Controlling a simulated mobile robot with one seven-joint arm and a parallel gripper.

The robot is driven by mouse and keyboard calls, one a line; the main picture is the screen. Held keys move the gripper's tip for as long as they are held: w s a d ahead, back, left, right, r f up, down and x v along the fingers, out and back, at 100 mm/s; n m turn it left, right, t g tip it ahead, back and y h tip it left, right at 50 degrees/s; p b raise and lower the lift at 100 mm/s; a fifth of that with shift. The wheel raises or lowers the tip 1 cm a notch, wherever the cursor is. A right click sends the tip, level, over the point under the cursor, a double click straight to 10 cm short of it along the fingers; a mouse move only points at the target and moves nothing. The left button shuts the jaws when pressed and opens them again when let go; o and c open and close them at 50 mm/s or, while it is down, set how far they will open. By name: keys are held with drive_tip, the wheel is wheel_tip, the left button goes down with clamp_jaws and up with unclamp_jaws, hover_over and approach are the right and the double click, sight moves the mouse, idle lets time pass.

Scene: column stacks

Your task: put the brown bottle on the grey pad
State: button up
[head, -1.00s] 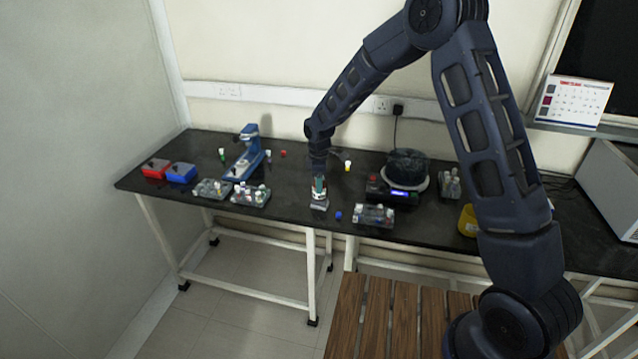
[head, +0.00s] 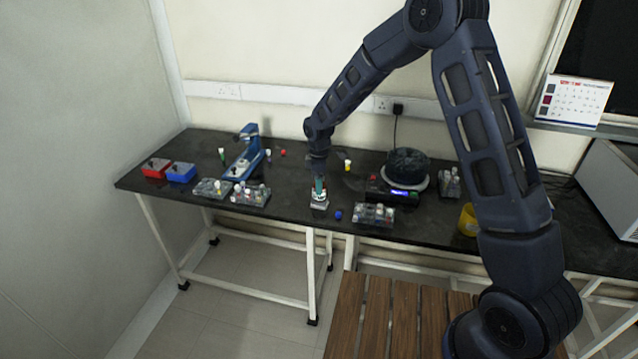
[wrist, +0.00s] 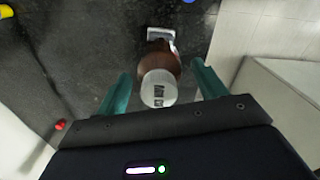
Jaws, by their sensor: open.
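The brown bottle (wrist: 158,60) has a white cap with a dark mark on it and appears upright in the wrist view. The grey pad (wrist: 160,33) shows at the foot of the bottle, which appears to stand on it; the exact contact is hidden. The pad also shows in the head view (head: 319,205) near the front edge of the bench. My gripper (wrist: 158,84) is open above it, with its teal fingers on both sides of the bottle's cap and a gap on each side. In the head view my gripper (head: 319,184) is too small to show the bottle clearly.
A blue cap (head: 338,215) lies right of the pad, and a vial rack (head: 373,215) stands further right. A black device with a blue display (head: 400,190) is behind that rack. More racks (head: 250,194) stand to the left. The bench's front edge is close.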

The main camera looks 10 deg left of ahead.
wheel_tip(320, 180, up, 12)
drive_tip(key=shift+f, duration=0.25)
drive_tip(key=s+d+r+m+t, duration=0.1)
drive_tip(key=d+r+m, duration=0.2)
drive_tip(key=d+r, duration=0.5)
drive_tip(key=s+d+r+m, duration=0.1)
drive_tip(key=d+r+m, duration=0.3)
drive_tip(key=d, duration=0.8)
drive_tip(key=s+d+r+m+t, duration=0.1)
drive_tip(key=d+r+m, duration=0.2)
drive_tip(key=d+r, duration=0.5)
drive_tip(key=s+d+m+t, duration=0.2)
drive_tip(key=s+d+m, duration=0.9)
drive_tip(key=s+d, duration=0.8)
drive_tip(key=shift+s+d+f+t, duration=0.25)
drive_tip(key=shift+d+t, duration=0.05)
drive_tip(key=shift+d, duration=1.6)
